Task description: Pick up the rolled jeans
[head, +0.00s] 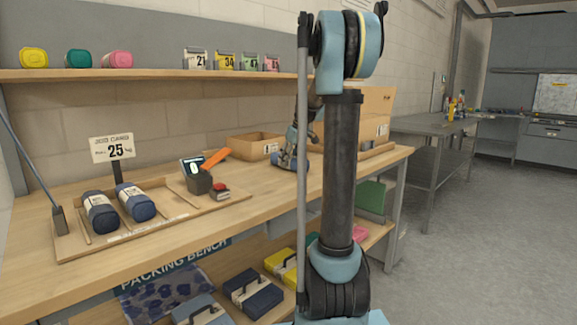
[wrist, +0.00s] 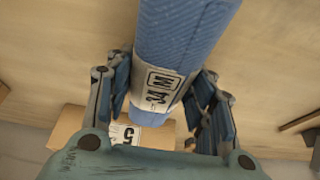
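A light blue roll of denim (wrist: 180,50) fills the upper middle of the wrist view, with a white label reading 34 at its near end. My gripper (wrist: 165,75) has one finger on each side of the roll, both close to its sides. I cannot tell whether they press on it. In the head view my gripper (head: 292,150) is low over the bench, partly behind my arm. A dark navy roll (head: 101,212) and a blue roll (head: 136,201) lie side by side on the wooden tray (head: 170,218) at the left.
A sign reading 25 (head: 113,148) stands behind the tray. A dark holder with an orange-handled tool (head: 199,182) is on the tray's right part. An open wooden box (head: 250,146) stands at the back. A shelf (head: 150,75) runs above. The bench front (head: 215,220) is clear.

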